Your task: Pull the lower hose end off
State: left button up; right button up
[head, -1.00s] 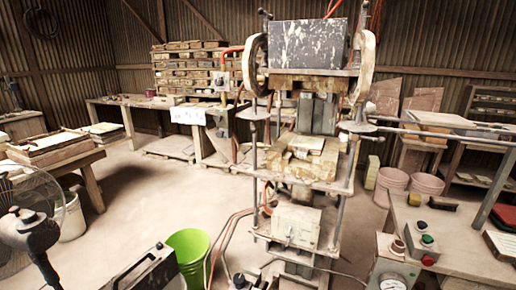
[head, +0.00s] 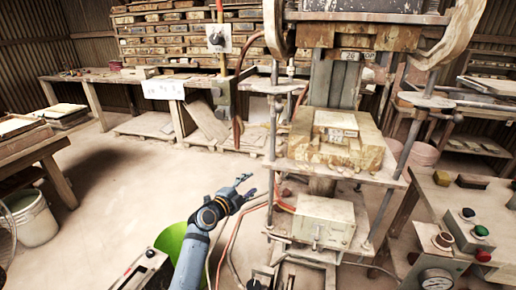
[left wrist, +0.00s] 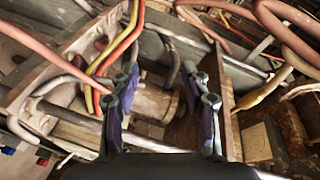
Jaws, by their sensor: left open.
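In the head view, my left gripper (head: 249,186) is open and empty, just left of the press frame, with its fingers pointing right toward the lower part of the press. A red hose (head: 283,197) curves near the fingertips, and orange-red hoses (head: 229,240) run down to the floor below the gripper. In the left wrist view, the open fingers (left wrist: 163,100) stand on either side of a brownish round fitting (left wrist: 154,103) that lies deeper in. Red and yellow lines (left wrist: 117,55) cross by the left finger. I cannot tell which hose end is the lower one. My right gripper is not in view.
The press (head: 335,150) has posts and plates close to the gripper. A lime-green bucket (head: 171,240) is partly behind my left arm.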

pick_arm(q)
notch_tip(320, 180, up, 14)
jog(key=d+f+m+t+h, duration=0.1)
jog(key=m+t+h, duration=0.15)
jog(key=m, duration=0.25)
jog(key=m+h, duration=0.1)
send_near(268, 128)
jog(key=w, duration=0.1)
jog(key=shift+g, duration=0.25)
jog(key=x, duration=0.3)
jog(key=p+x, duration=0.1)
jog(key=x, duration=0.2)
jog(key=p+x, duration=0.1)
jog(key=x, duration=0.2)
jog(key=shift+w+d+r, duration=0.1)
jog(key=shift+d+r, duration=0.3)
jog(key=shift+w+d, duration=0.2)
jog(key=shift+w, duration=0.15)
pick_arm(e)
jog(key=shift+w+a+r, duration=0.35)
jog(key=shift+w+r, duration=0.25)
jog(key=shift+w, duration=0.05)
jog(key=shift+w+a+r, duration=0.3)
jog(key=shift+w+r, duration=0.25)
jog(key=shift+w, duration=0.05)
pick_arm(q)
jog(key=shift+c, duration=0.3)
